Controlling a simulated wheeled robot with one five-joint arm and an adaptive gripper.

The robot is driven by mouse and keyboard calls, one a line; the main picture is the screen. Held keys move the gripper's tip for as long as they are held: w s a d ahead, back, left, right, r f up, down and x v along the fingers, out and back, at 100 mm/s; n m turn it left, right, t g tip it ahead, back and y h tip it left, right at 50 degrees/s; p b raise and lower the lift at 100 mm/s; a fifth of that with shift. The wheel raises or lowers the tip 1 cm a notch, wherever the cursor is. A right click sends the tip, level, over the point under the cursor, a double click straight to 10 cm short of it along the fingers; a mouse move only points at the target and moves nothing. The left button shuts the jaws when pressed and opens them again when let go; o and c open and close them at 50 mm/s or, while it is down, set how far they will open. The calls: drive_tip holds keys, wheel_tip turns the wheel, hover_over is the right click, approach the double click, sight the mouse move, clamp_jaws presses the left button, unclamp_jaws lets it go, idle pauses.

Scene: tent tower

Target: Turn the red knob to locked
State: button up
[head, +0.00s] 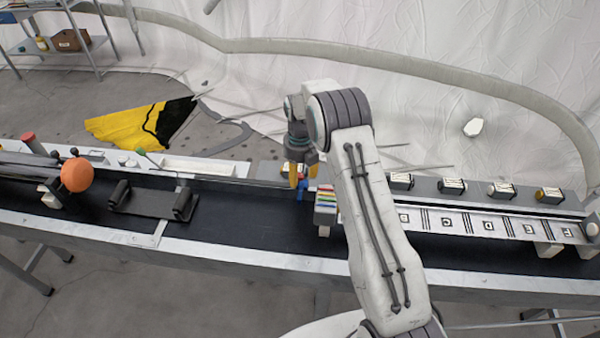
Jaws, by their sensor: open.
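My gripper (302,180) points down over the back part of the bench, with its yellow fingers apart. A small blue piece (302,194) shows just below and between the fingertips; I cannot tell whether they touch it. A red-topped cylinder (28,137) stands at the far left, well away from my gripper. I cannot tell whether it is the red knob, and no locked mark is readable. My gripper and arm hide part of the bench around the fingers.
A block with coloured stripes (325,207) stands right beside my gripper. An orange ball (76,174) and a dark cradle (150,202) are at left. A lettered white strip (470,222) and several small grey boxes are at right. The black bench top (255,222) is clear left of the striped block.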

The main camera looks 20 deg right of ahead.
drive_tip(key=shift+f, duration=0.15)
drive_tip(key=shift+c, duration=0.2)
clamp_jaws()
idle(0.3)
